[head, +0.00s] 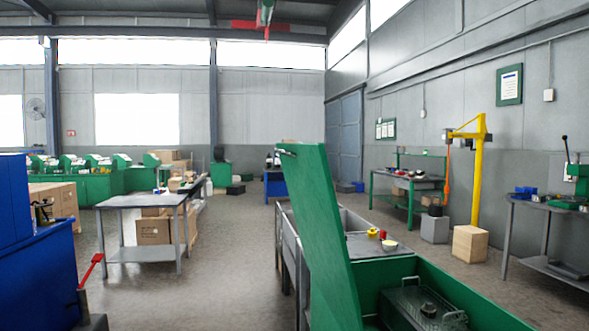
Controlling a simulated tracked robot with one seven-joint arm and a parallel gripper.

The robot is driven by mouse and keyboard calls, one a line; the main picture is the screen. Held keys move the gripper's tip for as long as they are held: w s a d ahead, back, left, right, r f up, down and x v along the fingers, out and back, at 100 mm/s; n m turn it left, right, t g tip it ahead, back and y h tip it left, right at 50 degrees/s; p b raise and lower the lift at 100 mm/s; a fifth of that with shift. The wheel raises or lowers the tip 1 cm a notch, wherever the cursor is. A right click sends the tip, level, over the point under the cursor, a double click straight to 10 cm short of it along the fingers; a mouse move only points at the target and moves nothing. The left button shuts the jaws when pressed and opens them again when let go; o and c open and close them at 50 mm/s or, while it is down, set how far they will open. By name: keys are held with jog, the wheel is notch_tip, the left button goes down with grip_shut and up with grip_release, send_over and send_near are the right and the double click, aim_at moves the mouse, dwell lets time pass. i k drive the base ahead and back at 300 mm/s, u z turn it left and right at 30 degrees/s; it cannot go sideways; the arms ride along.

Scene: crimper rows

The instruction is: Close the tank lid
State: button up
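The green tank (487,303) stands at the lower right, close to me and cut off by the bottom edge. Its lid (318,215) is a long flat green panel. It stands raised and tilted slightly back at the tank's left side, so the tank is open. Inside the tank lies a grey metal basket or cover with a handle (425,305). The lower end of the lid and its hinge are out of view. My gripper is not in view.
A grey sink bench (292,240) stands just behind the lid, with red and yellow items on it. A blue machine (45,275) with a red lever (91,270) is at the left. A grey table (142,201) stands farther back. The floor (195,285) between is clear.

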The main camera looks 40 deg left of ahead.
aim_at(307, 171)
jog(key=z, duration=0.8)
jog(key=i, duration=0.1)
jog(key=u, duration=2.7)
jog(key=i, duration=1)
jog(key=z, duration=0.15)
jog(key=k, duration=0.85)
jog(key=u, duration=0.15)
jog(key=i, duration=0.45)
